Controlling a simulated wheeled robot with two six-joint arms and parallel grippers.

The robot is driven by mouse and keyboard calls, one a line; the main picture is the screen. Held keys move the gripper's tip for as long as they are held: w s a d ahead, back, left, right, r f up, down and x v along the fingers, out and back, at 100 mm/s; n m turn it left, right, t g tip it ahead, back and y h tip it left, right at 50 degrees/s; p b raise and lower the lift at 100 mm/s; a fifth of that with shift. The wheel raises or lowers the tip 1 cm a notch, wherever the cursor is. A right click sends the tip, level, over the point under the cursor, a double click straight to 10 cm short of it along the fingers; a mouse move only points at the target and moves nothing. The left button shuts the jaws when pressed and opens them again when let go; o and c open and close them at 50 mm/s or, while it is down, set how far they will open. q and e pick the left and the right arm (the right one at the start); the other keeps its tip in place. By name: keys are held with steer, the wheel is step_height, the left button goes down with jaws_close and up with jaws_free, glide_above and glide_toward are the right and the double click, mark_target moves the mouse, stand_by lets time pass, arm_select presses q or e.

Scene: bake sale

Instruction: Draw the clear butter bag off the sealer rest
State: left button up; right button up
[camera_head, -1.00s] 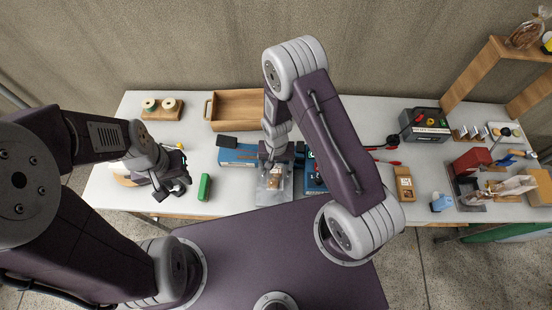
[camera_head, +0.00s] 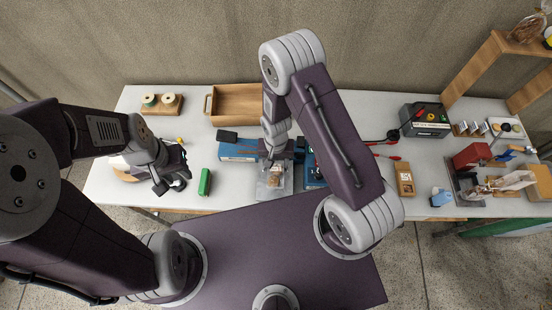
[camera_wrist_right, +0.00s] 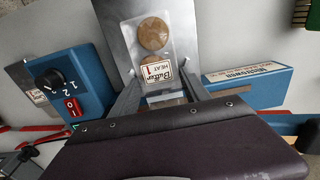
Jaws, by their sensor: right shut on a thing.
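The clear butter bag (camera_wrist_right: 154,58) holds round brown cookies and has a white label reading "Butter HEAT 1". It lies flat over the grey metal sealer rest (camera_wrist_right: 118,22) in the right wrist view. The bag also shows in the head view (camera_head: 273,176), on the rest (camera_head: 279,194) at the table's front edge. My right gripper (camera_wrist_right: 158,88) is shut on the near end of the bag; its fingers flank the bag and hide part of that end. My left gripper (camera_head: 171,186) is empty over the left of the table, its fingers apart.
The blue sealer (camera_wrist_right: 245,86) has a knob and a red switch on its blue box (camera_wrist_right: 65,85). A wooden tray (camera_head: 235,90) stands behind. A small wooden box (camera_head: 404,179) lies to the right.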

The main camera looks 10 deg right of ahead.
mark_target(275, 177)
steer(key=shift+s+a+r, duration=0.1)
steer(key=shift+s+a, duration=0.15)
steer(key=shift+s, duration=0.55)
steer(key=shift+s+a+f, duration=0.1)
steer(key=shift+s+a, duration=0.1)
steer(key=shift+s, duration=0.55)
steer(key=shift+s+a+r, duration=0.1)
steer(key=shift+s+a, duration=0.15)
steer(key=shift+s, duration=0.55)
steer(key=o, duration=1)
step_height(275, 177, up, 9)
